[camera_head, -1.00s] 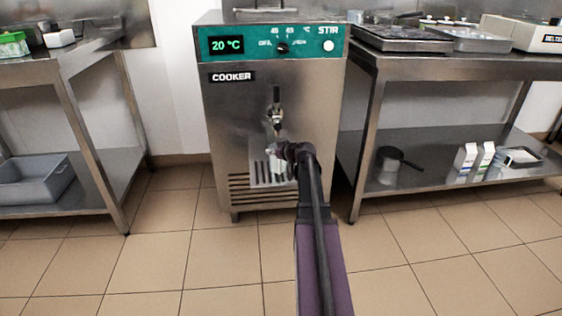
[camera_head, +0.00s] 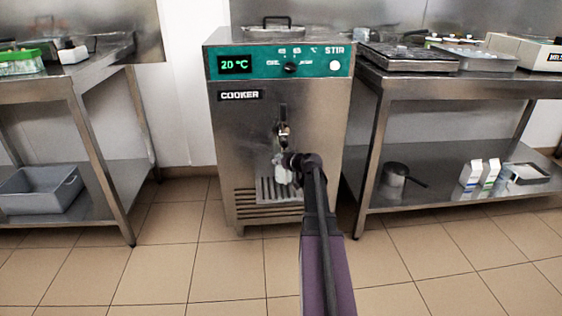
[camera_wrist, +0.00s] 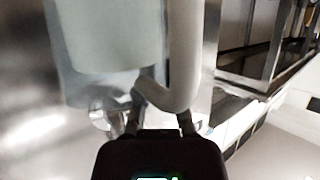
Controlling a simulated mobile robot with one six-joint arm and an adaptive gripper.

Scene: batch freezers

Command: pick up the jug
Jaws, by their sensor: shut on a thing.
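The jug (camera_head: 283,172) is a small pale thing in front of the cooker (camera_head: 235,135), below its tap (camera_head: 283,129) and over the slatted drip tray (camera_head: 268,190). My gripper (camera_head: 297,163) is at the jug's right side and hides part of it. In the wrist view the jug's whitish body (camera_wrist: 108,38) fills the upper left, with its curved handle (camera_wrist: 183,55) to the right. My gripper (camera_wrist: 160,112) is shut on the lower end of the handle. I cannot tell whether the jug's base touches the tray.
A steel table with a grey bin (camera_head: 42,190) on its lower shelf stands at the left. Another at the right holds trays on top, and a pot (camera_head: 394,178) and cartons (camera_head: 470,176) below. The tiled floor (camera_head: 180,265) in front is clear.

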